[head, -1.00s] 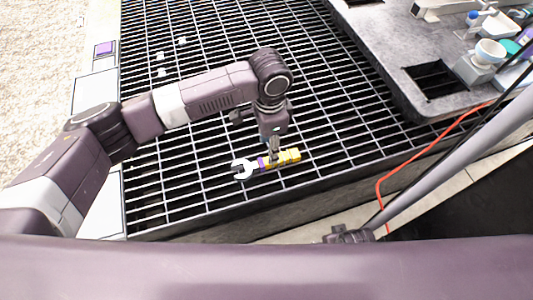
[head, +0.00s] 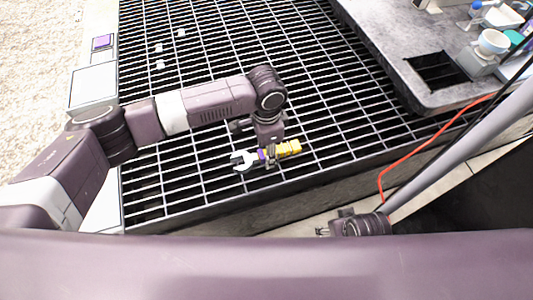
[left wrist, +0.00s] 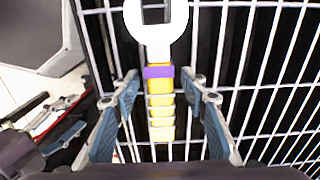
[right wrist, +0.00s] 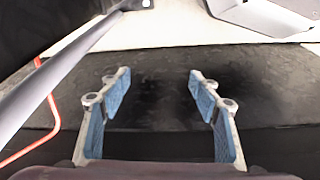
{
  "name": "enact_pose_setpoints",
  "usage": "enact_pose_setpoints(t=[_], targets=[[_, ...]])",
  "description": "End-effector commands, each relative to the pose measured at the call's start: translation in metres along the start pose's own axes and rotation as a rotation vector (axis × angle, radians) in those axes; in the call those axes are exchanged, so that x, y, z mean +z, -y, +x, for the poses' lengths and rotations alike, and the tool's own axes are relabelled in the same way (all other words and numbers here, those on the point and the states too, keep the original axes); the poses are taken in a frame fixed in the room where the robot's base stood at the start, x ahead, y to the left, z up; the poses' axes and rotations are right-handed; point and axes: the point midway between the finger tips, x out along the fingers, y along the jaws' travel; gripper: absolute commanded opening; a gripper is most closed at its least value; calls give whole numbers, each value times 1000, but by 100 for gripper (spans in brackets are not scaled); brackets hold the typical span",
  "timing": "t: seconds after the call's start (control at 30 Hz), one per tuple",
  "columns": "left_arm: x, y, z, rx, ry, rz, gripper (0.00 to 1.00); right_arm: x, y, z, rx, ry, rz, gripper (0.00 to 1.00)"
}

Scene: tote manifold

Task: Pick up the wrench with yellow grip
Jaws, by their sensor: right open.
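The wrench has a white open-ended head, a purple band and a yellow grip (head: 288,148). It lies on the dark metal grating near its front edge. In the left wrist view its yellow grip (left wrist: 161,118) runs between the fingers of my left gripper (left wrist: 162,88), with the white head beyond them. The left gripper is open, with a gap on each side of the grip. In the head view the left gripper (head: 271,160) is down at the wrench, by the purple band. My right gripper (right wrist: 155,85) is open and empty, away from the wrench.
The grating (head: 200,180) is mostly clear, with a few small white pieces at its far left.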

Motion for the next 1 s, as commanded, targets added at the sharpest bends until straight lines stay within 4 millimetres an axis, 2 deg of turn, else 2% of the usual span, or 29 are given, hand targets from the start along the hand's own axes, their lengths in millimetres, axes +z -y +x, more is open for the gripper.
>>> enact_pose_setpoints(t=[0.03, 0.33, 0.67, 0.83, 1.0], targets=[[0, 0, 0, 0, 0, 0, 32, 0, 0, 0, 0, 0, 0, 57], [0, 0, 0, 0, 0, 0, 0, 0, 0, 0, 0, 0, 0, 57], [-1, 0, -2, 0, -1, 0, 0, 0, 0, 0, 0, -1, 0, 57], [-1, 0, -11, -1, -3, -1, 0, -1, 0, 1, -1, -8, 0, 57], [-1, 0, -34, -1, -4, 0, 0, 8, 2, 24, -3, 13, -3, 57]])
